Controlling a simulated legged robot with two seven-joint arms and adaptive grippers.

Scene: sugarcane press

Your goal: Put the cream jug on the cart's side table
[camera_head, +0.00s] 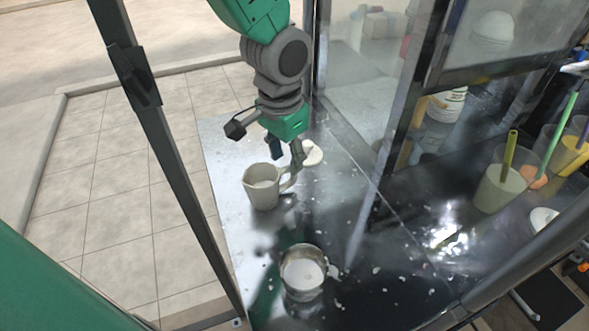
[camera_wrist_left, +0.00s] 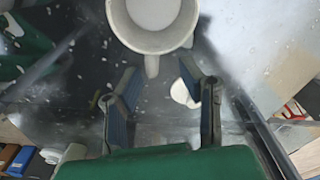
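The cream jug (camera_head: 263,190) stands upright on the shiny metal side table (camera_head: 225,150), with its handle toward the right in the head view. In the left wrist view the jug (camera_wrist_left: 150,38) is at the top, and its handle (camera_wrist_left: 152,66) points at my gripper. My left gripper (camera_head: 287,160) is open, just above and beside the jug's handle side. In the wrist view the handle end lies between the spread fingertips of this gripper (camera_wrist_left: 159,72); contact is not visible. My right gripper is not in view.
A metal cup (camera_head: 303,274) with white contents stands nearer on the table. A small round white item (camera_head: 312,154) lies behind the jug. White bits are scattered about. A glass panel and dark frame posts border the table. Cups with straws (camera_head: 498,188) stand at the right.

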